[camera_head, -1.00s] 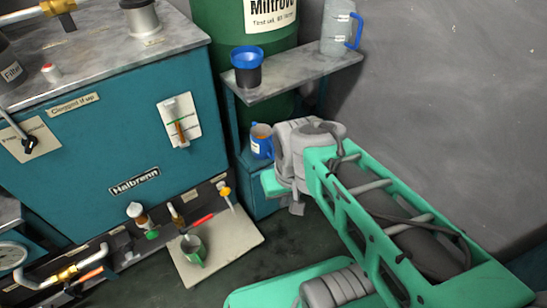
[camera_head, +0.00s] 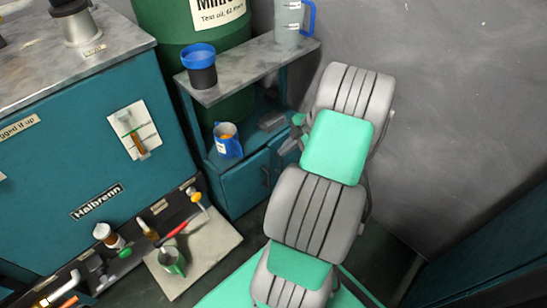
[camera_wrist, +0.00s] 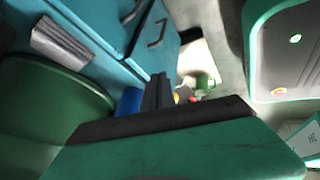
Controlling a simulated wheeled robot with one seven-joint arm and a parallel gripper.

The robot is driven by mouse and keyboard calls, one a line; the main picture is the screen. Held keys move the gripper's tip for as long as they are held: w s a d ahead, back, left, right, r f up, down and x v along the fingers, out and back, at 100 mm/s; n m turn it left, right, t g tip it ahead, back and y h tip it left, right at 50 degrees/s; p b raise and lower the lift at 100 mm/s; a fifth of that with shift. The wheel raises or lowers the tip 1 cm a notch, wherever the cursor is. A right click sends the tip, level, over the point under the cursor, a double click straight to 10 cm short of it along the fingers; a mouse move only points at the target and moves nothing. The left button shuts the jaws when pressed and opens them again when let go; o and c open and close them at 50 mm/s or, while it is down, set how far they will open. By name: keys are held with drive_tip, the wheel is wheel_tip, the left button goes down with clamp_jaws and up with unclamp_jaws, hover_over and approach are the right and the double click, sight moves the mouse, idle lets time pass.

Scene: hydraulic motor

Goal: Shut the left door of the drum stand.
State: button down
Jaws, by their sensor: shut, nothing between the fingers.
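The drum stand (camera_head: 222,168) is a teal cabinet with a grey top, below the green drum. Its left door (camera_head: 243,188) looks flush with the front in the head view, though a slight gap cannot be ruled out. The right door (camera_head: 282,158) beside it is partly covered by my arm. The wrist view shows the stand's front (camera_wrist: 105,22) tilted at upper left, with two bar handles. My gripper (camera_wrist: 158,92) is shut and empty, its dark fingers near the stand front. In the head view my arm hides most of it.
A blue-rimmed mug (camera_head: 228,141) stands on the open shelf above the doors. A dark cup with a blue rim (camera_head: 199,68) and a grey jug (camera_head: 290,20) are on the top. The larger teal unit (camera_head: 75,165) is close at left. A board (camera_head: 205,250) holds a green mug (camera_head: 172,262).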

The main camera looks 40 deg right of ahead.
drive_tip(key=s+d+f+n+t, duration=0.1)
drive_tip(key=s+d+f+n, duration=0.1)
drive_tip(key=s+d, duration=0.15)
drive_tip(key=b, duration=0.4)
approach(265, 163)
wheel_tip(265, 163, down, 4)
drive_tip(key=s+a, duration=0.1)
drive_tip(key=s, duration=0.1)
drive_tip(key=w+b, duration=0.1)
drive_tip(key=w, duration=0.3)
drive_tip(key=shift+a+r, duration=0.1)
drive_tip(key=shift+a, duration=0.05)
